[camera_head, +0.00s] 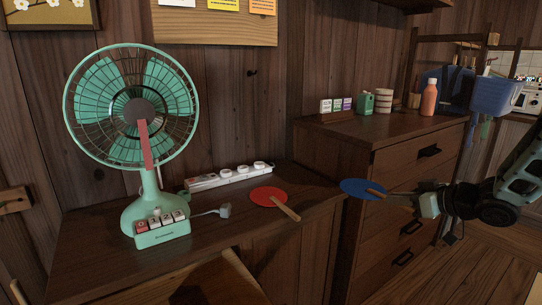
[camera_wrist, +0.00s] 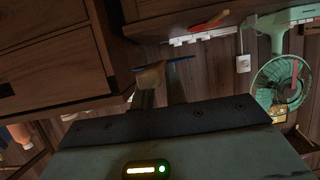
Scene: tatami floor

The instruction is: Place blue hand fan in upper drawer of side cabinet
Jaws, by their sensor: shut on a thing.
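The blue hand fan (camera_head: 362,187) is a round blue disc with a wooden handle, held in the air in front of the side cabinet. My gripper (camera_head: 404,197) comes in from the right and is shut on its handle. In the wrist view the fan shows nearly edge-on as a thin blue strip (camera_wrist: 180,59) beyond my fingers (camera_wrist: 160,92). The dark wooden side cabinet (camera_head: 340,140) has several drawers. Its upper drawer (camera_head: 402,158) looks shut, with a black handle on its front. Drawer fronts also show at the left of the wrist view (camera_wrist: 55,60).
A red hand fan (camera_head: 268,196), a power strip (camera_head: 230,176) and a green electric fan (camera_head: 155,205) stand on the low desk. Bottles, cups and small boxes sit on the cabinet top.

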